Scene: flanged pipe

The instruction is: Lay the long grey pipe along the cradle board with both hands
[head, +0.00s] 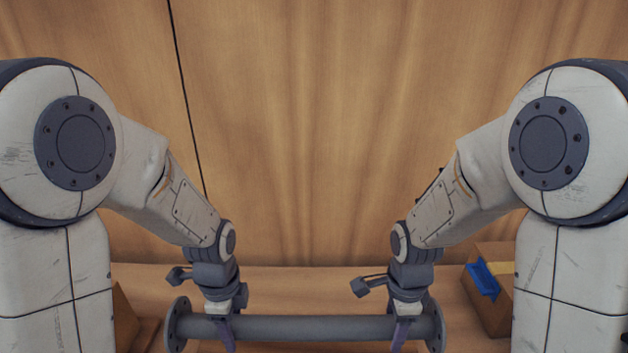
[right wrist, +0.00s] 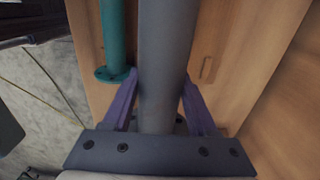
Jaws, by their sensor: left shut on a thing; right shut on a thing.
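The long grey pipe (head: 315,328) lies level across the bottom of the head view, with a round flange at each end. My left gripper (head: 228,335) is shut on the pipe near its left flange. My right gripper (head: 400,335) is shut on it near its right flange. In the right wrist view the grey pipe (right wrist: 165,60) runs between the purple fingers of my right gripper (right wrist: 160,105). I cannot make out the cradle board in either view. What lies directly below the pipe is cut off in the head view.
A brown box (head: 490,300) with a blue part (head: 483,280) stands at the right. Another brown block (head: 125,320) shows at the left, partly behind my arm. A teal flanged pipe (right wrist: 113,40) is beside the grey pipe in the right wrist view.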

